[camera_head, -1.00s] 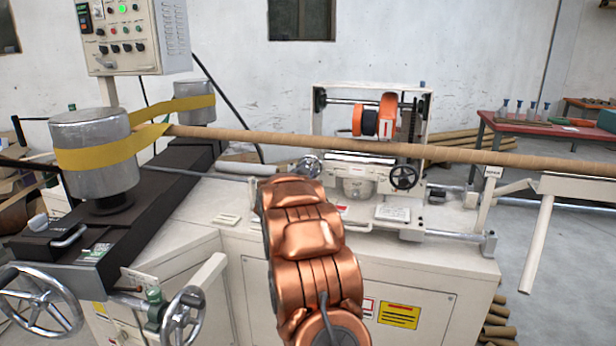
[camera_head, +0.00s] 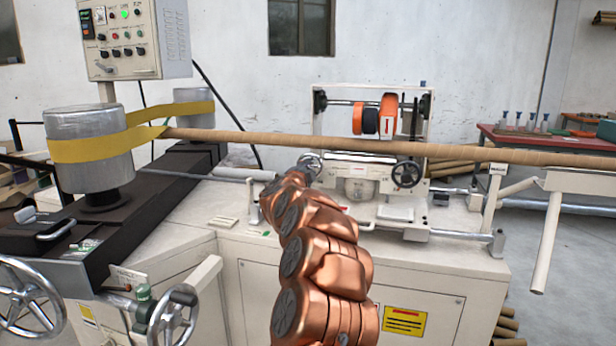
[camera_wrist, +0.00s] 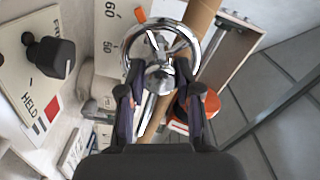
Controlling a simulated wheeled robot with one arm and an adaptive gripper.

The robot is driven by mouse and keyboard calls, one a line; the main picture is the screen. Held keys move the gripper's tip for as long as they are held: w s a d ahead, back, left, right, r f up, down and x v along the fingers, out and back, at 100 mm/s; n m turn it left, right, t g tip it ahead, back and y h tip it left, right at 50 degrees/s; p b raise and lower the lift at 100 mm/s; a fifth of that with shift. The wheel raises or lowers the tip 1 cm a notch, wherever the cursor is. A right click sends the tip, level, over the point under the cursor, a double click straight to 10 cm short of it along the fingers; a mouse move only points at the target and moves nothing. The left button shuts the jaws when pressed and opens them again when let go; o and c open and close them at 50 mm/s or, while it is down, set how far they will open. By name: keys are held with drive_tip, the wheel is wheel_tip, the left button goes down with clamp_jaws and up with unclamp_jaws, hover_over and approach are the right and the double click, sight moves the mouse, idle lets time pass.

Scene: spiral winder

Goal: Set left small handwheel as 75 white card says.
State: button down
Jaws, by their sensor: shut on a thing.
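The left small handwheel (camera_head: 311,162) is a chrome wheel on the winder bench, left of the black-rimmed handwheel (camera_head: 406,173). In the wrist view the chrome handwheel (camera_wrist: 186,33) fills the upper middle, with a white line across its face. My gripper (camera_wrist: 160,72) has its two dark fingers on either side of the wheel's hub and is shut on the wheel. An orange pointer (camera_wrist: 141,15) sits at the rim by a pale scale (camera_wrist: 108,35) marked 60 and 50. A white card (camera_head: 396,213) lies on the bench, its writing too small to read. My arm hides the gripper in the head view.
A long brown paper tube (camera_head: 400,149) runs across, close behind the wheel. A black knob (camera_wrist: 50,54) stands on a plate marked HELD at left in the wrist view. A red table (camera_head: 540,140) stands at the back right.

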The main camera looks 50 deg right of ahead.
drive_tip(key=shift+w+f+m+b, duration=0.1)
drive_tip(key=shift+f+m+b, duration=0.1)
drive_tip(key=shift+m+b, duration=0.3)
idle(0.3)
drive_tip(key=c, duration=0.8)
unclamp_jaws()
drive_tip(key=shift+r, duration=0.15)
drive_tip(key=shift+v, duration=6.05)
